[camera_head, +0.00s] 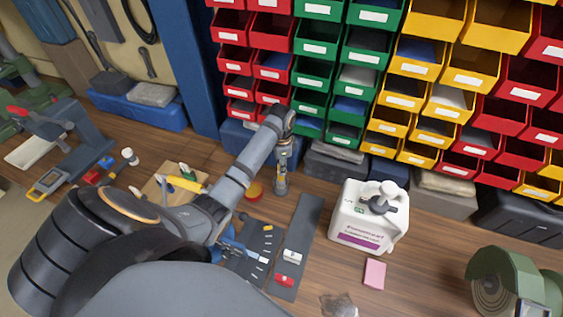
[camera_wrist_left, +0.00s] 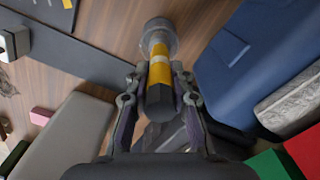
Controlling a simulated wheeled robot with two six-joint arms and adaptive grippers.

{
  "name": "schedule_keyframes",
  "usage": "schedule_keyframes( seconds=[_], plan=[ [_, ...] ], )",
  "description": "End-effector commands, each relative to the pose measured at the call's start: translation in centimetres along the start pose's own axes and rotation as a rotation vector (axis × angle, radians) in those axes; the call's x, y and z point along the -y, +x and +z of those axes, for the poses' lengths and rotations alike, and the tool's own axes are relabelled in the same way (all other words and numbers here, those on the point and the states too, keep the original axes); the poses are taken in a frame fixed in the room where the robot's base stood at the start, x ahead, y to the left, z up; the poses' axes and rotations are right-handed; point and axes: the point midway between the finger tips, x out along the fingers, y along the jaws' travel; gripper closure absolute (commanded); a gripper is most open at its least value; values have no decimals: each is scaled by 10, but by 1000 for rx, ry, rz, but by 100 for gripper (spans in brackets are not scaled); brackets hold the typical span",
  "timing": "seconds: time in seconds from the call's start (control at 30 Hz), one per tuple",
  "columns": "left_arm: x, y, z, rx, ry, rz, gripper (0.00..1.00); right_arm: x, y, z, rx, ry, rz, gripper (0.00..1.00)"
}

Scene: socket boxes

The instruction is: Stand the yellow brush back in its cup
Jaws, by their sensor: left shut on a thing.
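My left gripper (camera_head: 283,160) points down near the bins in the head view. In the left wrist view its fingers (camera_wrist_left: 160,78) are shut on the yellow brush (camera_wrist_left: 159,66), which has a yellow body and a dark end towards the camera. The clear cup (camera_wrist_left: 158,27) shows at the brush's far end, in line with it; it also shows below the gripper in the head view (camera_head: 281,189). The brush's far end overlaps the cup, but I cannot tell how deep it is inside. My right gripper is not in view.
Stacked red, green and yellow bins (camera_head: 345,75) rise behind. A white jug (camera_head: 369,215) stands to the right, with a pink block (camera_head: 375,273) in front. A dark strip (camera_head: 304,232) lies near the cup.

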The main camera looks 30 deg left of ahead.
Motion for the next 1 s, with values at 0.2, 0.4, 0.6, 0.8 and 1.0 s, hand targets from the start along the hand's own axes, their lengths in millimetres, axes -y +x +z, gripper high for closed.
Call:
schedule_keyframes(
  seconds=[0.2,0.4,0.6,0.8,1.0],
  plan=[
    [0,7,0,0,1,-1,100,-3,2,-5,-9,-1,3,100],
    [0,7,0,0,1,-1,100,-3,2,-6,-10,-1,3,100],
    [0,7,0,0,1,-1,55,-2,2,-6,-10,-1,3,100],
    [0,7,0,0,0,-1,52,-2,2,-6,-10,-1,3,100],
    [1,-1,0,-1,0,-2,52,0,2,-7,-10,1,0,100]
  ],
)
